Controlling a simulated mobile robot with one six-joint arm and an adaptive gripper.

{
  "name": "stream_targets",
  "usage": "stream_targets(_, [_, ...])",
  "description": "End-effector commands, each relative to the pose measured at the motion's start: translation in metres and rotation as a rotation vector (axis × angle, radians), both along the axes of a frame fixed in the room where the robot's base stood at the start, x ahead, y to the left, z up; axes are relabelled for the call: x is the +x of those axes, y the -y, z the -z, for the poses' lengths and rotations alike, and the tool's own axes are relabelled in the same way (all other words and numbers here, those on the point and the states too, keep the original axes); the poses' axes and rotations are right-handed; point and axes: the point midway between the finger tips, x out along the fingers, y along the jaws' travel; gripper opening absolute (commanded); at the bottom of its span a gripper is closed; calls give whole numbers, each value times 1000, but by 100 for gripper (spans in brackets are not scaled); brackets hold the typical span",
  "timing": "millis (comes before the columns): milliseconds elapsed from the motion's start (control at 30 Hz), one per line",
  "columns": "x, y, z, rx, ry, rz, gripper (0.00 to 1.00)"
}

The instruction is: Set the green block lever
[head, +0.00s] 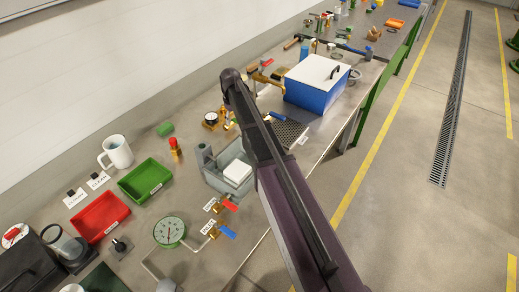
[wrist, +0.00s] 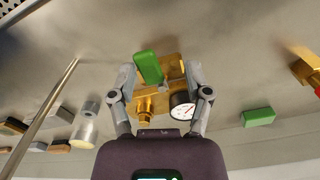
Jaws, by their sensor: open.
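The green lever (wrist: 148,67) sits on a brass valve body (wrist: 165,92) and stands at a slight tilt. A round white dial gauge (wrist: 183,108) is fixed to the right of the brass body. My gripper (wrist: 160,74) is open, with one finger on each side of the lever and brass body in the wrist view. I see no clear contact between the fingers and the lever. In the head view my arm hides the gripper and most of the valve; a small dial (head: 210,119) shows left of the arm.
A loose green block (wrist: 258,117) lies to the right in the wrist view. A blue case with a white lid (head: 318,80) stands right of my arm.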

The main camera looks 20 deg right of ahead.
Motion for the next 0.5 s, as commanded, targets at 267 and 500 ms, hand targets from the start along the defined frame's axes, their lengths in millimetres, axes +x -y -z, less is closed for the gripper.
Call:
stream_targets(267, [-3,-7,0,1,-1,172,63])
stream_targets(500, [-3,-13,0,1,-1,320,63])
